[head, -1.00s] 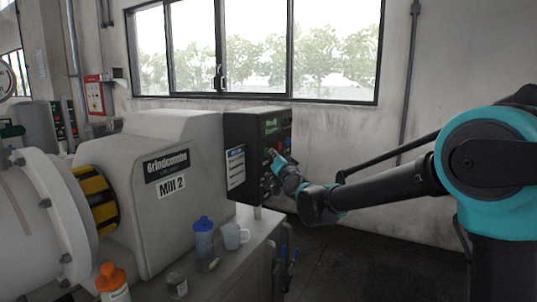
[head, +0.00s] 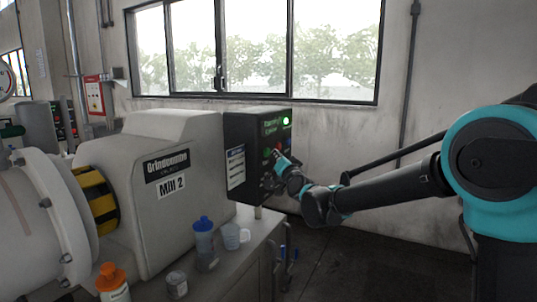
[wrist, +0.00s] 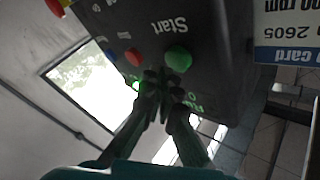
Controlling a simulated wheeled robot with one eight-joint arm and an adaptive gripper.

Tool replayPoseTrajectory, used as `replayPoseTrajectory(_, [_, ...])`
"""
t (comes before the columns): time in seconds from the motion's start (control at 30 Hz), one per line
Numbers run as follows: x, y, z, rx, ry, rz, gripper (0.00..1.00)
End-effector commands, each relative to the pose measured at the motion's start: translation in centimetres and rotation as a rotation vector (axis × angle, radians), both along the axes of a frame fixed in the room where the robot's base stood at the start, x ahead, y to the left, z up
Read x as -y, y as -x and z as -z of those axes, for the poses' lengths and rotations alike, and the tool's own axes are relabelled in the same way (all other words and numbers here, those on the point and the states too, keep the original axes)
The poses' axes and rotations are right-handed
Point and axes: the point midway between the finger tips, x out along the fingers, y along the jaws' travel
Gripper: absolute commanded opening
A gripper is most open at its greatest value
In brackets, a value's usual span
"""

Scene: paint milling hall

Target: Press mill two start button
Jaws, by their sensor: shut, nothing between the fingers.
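The Mill 2 machine (head: 190,180) has a dark control panel (head: 238,155) on its right end. In the wrist view the panel (wrist: 210,40) appears upside down, with a green button (wrist: 178,59) beside the word "Start" and a red button (wrist: 133,57) to its left. A green lamp (head: 287,121) glows at the panel's upper right; it also shows in the wrist view (wrist: 135,86). My gripper (head: 276,154) is shut and empty at the panel face. In the wrist view its fingertips (wrist: 164,80) sit close to the green button; I cannot tell whether they touch the panel.
A blue-capped bottle (head: 204,232), a clear cup (head: 232,237), a small jar (head: 176,285) and an orange-capped bottle (head: 112,283) stand on the bench below the mill. A window (head: 255,50) and bare wall lie behind. The floor right of the bench is clear.

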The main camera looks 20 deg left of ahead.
Motion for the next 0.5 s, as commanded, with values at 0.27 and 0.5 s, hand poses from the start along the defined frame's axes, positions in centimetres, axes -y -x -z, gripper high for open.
replayPoseTrajectory(0.27, [0.2,0.0,0.0,0.0,0.0,0.0,0.0])
replayPoseTrajectory(0.5, [1.3,0.1,-0.1,0.002,0.0,0.001,0.0])
